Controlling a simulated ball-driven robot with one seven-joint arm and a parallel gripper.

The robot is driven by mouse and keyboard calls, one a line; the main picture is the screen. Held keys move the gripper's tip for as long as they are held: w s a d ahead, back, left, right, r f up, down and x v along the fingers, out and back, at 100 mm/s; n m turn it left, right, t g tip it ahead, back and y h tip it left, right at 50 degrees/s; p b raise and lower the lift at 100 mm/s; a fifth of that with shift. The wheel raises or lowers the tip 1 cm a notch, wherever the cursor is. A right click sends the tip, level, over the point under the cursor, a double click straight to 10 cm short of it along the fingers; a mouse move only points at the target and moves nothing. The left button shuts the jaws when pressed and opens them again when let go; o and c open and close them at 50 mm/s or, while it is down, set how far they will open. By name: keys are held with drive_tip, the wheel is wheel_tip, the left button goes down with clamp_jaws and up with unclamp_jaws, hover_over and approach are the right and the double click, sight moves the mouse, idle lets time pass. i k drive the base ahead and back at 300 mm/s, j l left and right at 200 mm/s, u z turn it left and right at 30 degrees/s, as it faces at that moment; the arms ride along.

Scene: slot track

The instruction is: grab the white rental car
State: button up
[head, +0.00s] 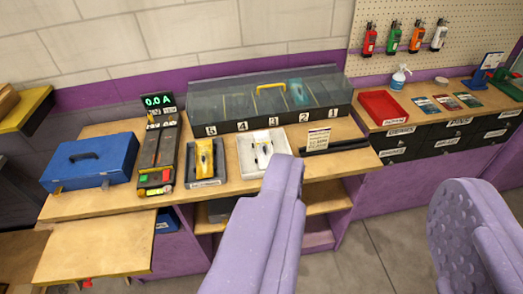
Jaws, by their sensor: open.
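A small white car (262,154) lies in a pale tray (247,172) on the wooden counter, right of the middle of a row of items. A yellow car (205,158) lies in a dark tray (207,183) just left of it. My gripper (370,178) is open and empty, its two lilac fingers wide apart in the foreground. The left finger's tip shows just below and right of the white car's tray and covers part of the counter; I cannot tell its distance from it.
Behind the trays stands a clear-lidded case (265,98) with numbered bays and a yellow handle. A blue toolbox (90,162) and a power unit (158,150) stand to the left. A red bin (385,108) stands on the right counter, below hand controllers (417,35) on a pegboard.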

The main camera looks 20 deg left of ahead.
sight(264, 150)
drive_tip(key=i+j, duration=0.2)
drive_tip(key=i, duration=0.35)
drive_tip(key=i+j+u, duration=0.1)
drive_tip(key=i, duration=0.45)
drive_tip(key=i+j, duration=0.25)
drive_tip(key=i, duration=0.35)
drive_tip(key=i+j, duration=0.15)
drive_tip(key=i, duration=0.4)
drive_tip(key=j+u, duration=0.05)
